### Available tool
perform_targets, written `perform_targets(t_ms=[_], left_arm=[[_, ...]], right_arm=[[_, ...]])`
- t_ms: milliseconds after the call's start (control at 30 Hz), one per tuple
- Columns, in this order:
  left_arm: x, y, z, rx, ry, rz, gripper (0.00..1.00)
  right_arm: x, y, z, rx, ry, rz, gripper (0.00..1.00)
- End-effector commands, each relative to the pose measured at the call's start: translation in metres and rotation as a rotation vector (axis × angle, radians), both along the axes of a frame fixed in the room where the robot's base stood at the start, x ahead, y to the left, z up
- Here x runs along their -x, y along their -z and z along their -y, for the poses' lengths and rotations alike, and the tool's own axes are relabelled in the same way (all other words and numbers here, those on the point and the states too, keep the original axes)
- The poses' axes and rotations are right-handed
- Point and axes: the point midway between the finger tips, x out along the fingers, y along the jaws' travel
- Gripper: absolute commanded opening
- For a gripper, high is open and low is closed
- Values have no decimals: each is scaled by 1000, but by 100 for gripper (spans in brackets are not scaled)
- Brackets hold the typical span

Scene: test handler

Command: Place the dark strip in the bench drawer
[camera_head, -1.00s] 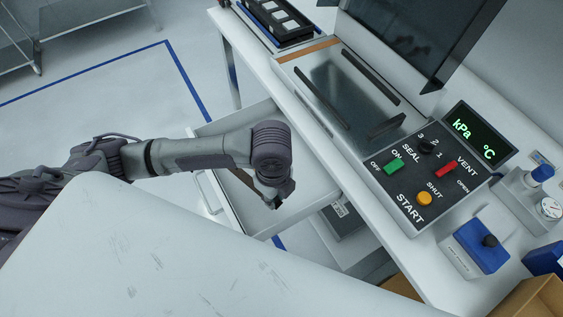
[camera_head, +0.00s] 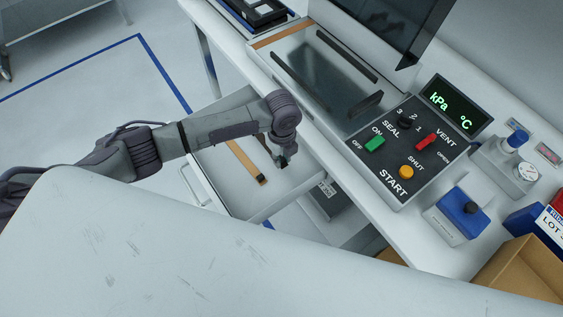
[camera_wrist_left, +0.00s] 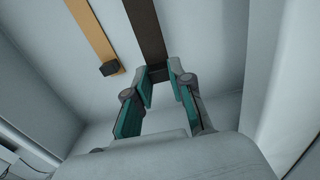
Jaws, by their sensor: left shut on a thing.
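The bench drawer (camera_head: 225,178) is pulled out below the bench, open at the top. My left gripper (camera_head: 283,161) is over the drawer, beside the bench edge. In the left wrist view its fingers (camera_wrist_left: 161,74) are shut on the near end of the dark strip (camera_wrist_left: 148,32), a long dark brown bar. The strip extends away from the fingers and out of the top of that view. My right gripper is out of view.
A tan strip (camera_head: 244,160) with a black end block lies in the drawer, left of the gripper; it also shows in the left wrist view (camera_wrist_left: 94,32). The bench carries a metal plate with dark bars (camera_head: 318,75), a control panel (camera_head: 395,145) and a blue-topped box (camera_head: 463,213).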

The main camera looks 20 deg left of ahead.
Motion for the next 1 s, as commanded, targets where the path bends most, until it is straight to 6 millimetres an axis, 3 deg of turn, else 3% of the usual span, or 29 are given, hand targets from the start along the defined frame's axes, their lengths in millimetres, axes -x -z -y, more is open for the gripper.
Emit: perform_targets(t_ms=[233, 667, 700, 800, 1000], left_arm=[[2, 33, 0, -2, 0, -4, 0], [1, 42, -1, -1, 0, -2, 0], [1, 41, 0, -2, 0, -1, 28], [1, 40, 0, -1, 0, -2, 45], [1, 40, 0, -1, 0, -2, 47]], right_arm=[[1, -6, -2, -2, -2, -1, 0], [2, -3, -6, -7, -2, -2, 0], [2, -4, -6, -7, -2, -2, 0], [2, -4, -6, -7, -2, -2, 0], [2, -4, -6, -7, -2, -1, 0]])
